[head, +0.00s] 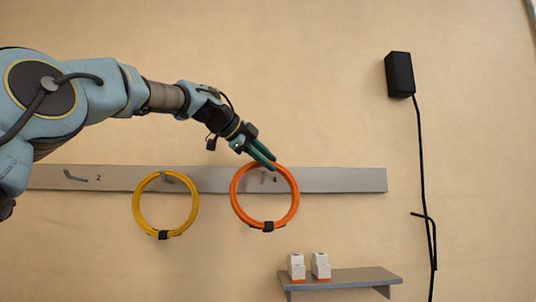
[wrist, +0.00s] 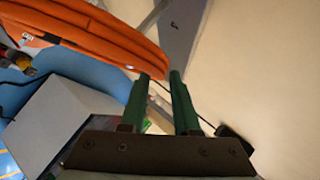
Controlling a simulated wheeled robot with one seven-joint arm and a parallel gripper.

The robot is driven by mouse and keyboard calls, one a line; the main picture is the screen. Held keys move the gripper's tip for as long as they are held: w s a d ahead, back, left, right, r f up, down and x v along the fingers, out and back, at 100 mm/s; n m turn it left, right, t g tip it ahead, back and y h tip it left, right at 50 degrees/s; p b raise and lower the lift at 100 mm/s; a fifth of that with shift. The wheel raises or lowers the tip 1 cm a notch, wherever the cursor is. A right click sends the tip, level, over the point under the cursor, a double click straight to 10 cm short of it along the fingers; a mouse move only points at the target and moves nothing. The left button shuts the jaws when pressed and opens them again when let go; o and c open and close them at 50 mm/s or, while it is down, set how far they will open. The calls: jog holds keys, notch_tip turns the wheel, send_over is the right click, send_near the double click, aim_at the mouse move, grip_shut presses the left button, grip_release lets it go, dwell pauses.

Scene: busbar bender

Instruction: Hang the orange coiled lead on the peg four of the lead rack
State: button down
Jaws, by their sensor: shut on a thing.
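The orange coiled lead (head: 294,203) is a ring with a black band at its bottom, upright in front of the grey lead rack (head: 345,180). My gripper (head: 268,163) is at the top of the ring, its green fingers shut on it. In the wrist view the orange lead (wrist: 95,35) runs thick from the upper left to the fingertips (wrist: 158,76). Peg four (head: 262,180), beside the mark 4, shows faintly inside the ring's outline. I cannot tell whether the ring is around the peg or in front of it.
A yellow coiled lead (head: 136,208) hangs on the peg left of it. The peg by mark 2 (head: 75,178) is bare. A small shelf (head: 345,279) with two white-and-orange blocks (head: 308,266) sits below. A black box (head: 399,75) with a hanging cable is at right.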

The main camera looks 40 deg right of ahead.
jog(key=shift+w+d+r+p, duration=0.1)
jog(key=shift+w+d+p, duration=0.65)
jog(key=shift+w+p, duration=0.25)
jog(key=f, duration=0.1)
jog(key=b, duration=0.1)
jog(key=f, duration=0.1)
jog(key=shift+w+d+f, duration=0.3)
jog(key=shift+w+d, duration=0.1)
jog(key=c, duration=0.6)
grip_release()
jog(key=shift+f, duration=0.15)
jog(key=shift+o, duration=0.2)
jog(key=shift+f+b, duration=0.2)
jog(key=shift+b, duration=0.1)
jog(key=shift+a, duration=0.1)
